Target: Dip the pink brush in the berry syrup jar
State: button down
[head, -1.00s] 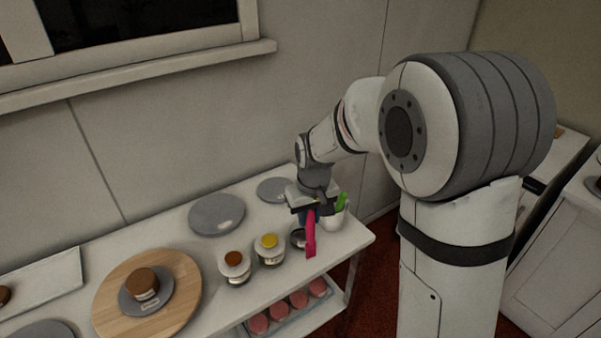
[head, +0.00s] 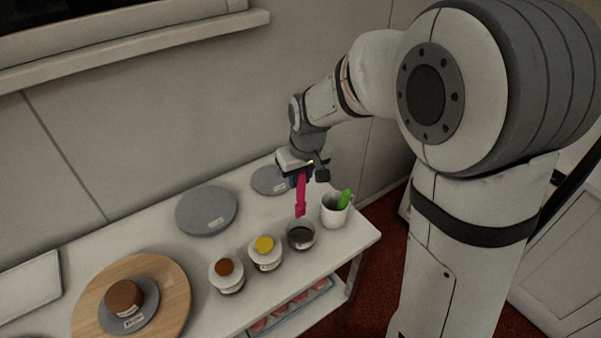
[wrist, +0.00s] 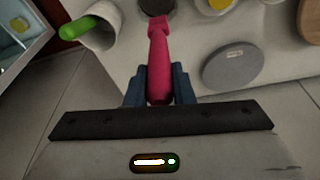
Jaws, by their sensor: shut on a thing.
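My gripper (head: 301,181) is shut on the pink brush (head: 300,200), which hangs with its free end downward. In the wrist view the brush (wrist: 158,55) sits between the blue fingers of my gripper (wrist: 160,88). An open jar with dark contents (head: 301,236) stands just below the brush's lower end in the head view, with a small gap in the picture. Part of this jar (wrist: 157,6) shows beyond the brush tip in the wrist view. I cannot read its label. Two other jars, with brown (head: 226,278) and yellow (head: 265,255) tops, stand to its left.
A white cup (head: 334,214) holding a green-handled tool (head: 346,198) stands right of the dark jar, near the table's right end. Grey discs (head: 207,211) lie at the back. A wooden turntable (head: 178,284) bears a small brown cake (head: 124,296).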

aim_at(300, 189)
jog(key=shift+s+d+f+b+x, duration=0.15)
jog(key=shift+s+b+x, duration=0.2)
jog(key=shift+b+x, duration=1.2)
jog(key=shift+s+d+b+x, duration=0.15)
jog(key=shift+s+b+x, duration=0.2)
jog(key=shift+b+x, duration=1.15)
jog(key=shift+s+d+f+b+x, duration=0.25)
jog(key=shift+b+x, duration=0.55)
jog(key=shift+x, duration=1.5)
jog(key=shift+a+r, duration=0.15)
jog(key=shift+r, duration=0.2)
jog(key=shift+w+a+p+v, duration=0.1)
jog(key=shift+w+p+v, duration=0.1)
jog(key=shift+p+v, duration=0.7)
jog(key=shift+w+a+p+v, duration=0.15)
jog(key=shift+p+v, duration=0.4)
jog(key=shift+v, duration=0.6)
jog(key=shift+w+p+v, duration=0.25)
jog(key=shift+p+v, duration=0.5)
jog(key=shift+v, duration=0.3)
jog(key=shift+s+r, duration=0.1)
jog(key=shift+r, duration=0.05)
jog(key=p+v, duration=0.2)
jog(key=v, duration=0.1)
jog(key=w+p+v, duration=0.1)
jog(key=v, duration=0.1)
jog(key=shift+a+r, duration=0.1)
jog(key=shift+a, duration=0.05)
